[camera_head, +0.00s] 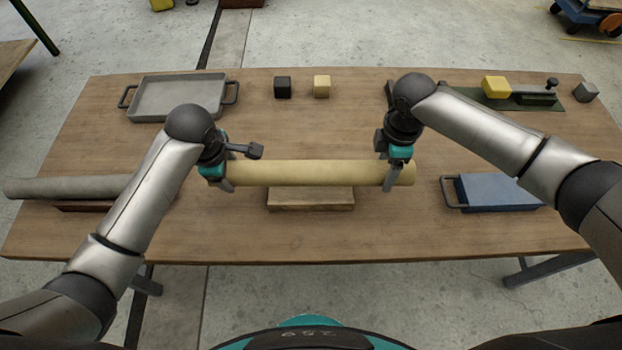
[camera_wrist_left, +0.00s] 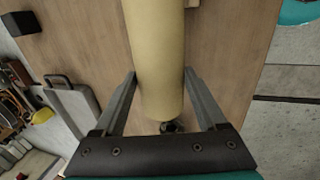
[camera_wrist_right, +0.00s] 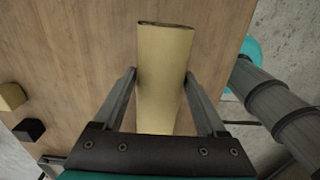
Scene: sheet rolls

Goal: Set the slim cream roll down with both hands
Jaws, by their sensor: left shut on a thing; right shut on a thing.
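The slim cream roll (camera_head: 310,173) lies level, left to right, across the middle of the table in the head view. My left gripper (camera_head: 222,178) is shut on it near its left end. My right gripper (camera_head: 394,176) is shut on it near its right end. The roll also shows between the fingers in the left wrist view (camera_wrist_left: 155,50) and the right wrist view (camera_wrist_right: 163,75). A wooden block (camera_head: 310,198) shows just below the roll's middle in the head view. I cannot tell whether the roll touches it.
A grey roll (camera_head: 70,187) lies on a dark support at the table's left. A grey tray (camera_head: 180,97) and two small cubes, black (camera_head: 282,87) and tan (camera_head: 321,86), stand at the back. A blue tray (camera_head: 495,191) is at the right. The table (camera_head: 250,240) is bare in front.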

